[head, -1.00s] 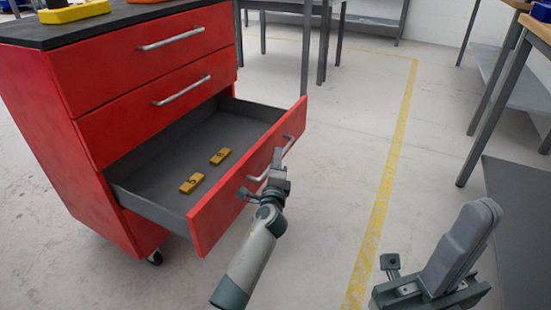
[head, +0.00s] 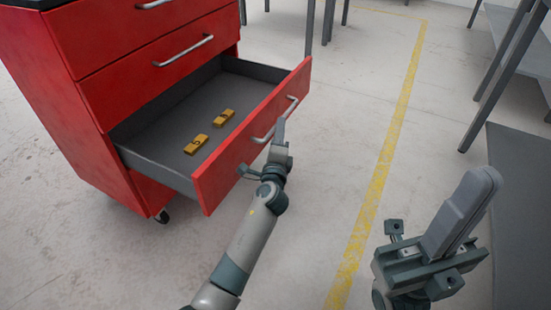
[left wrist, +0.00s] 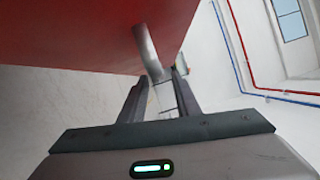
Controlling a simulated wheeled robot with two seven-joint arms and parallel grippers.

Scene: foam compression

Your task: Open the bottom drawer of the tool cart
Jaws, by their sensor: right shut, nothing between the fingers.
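The red tool cart (head: 60,105) stands at the left in the head view. Its bottom drawer (head: 222,160) is pulled well out, with a grey interior and two small yellow-orange blocks, one (head: 196,144) nearer and one (head: 224,116) farther. The drawer's silver handle (head: 291,105) is on its front and also shows in the left wrist view (left wrist: 148,50). My left gripper (head: 280,132) is at this handle; in the left wrist view its fingers (left wrist: 160,92) stand either side of the handle and appear closed on it. My right gripper (head: 484,182) is shut and empty, away from the cart at the right.
The drawer above (head: 165,75) is closed, with its own silver handle (head: 183,51). A yellow floor line (head: 384,165) runs right of the cart. Table legs stand at the back and upper right. A dark grey panel (head: 520,190) is at the right edge. The floor between is clear.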

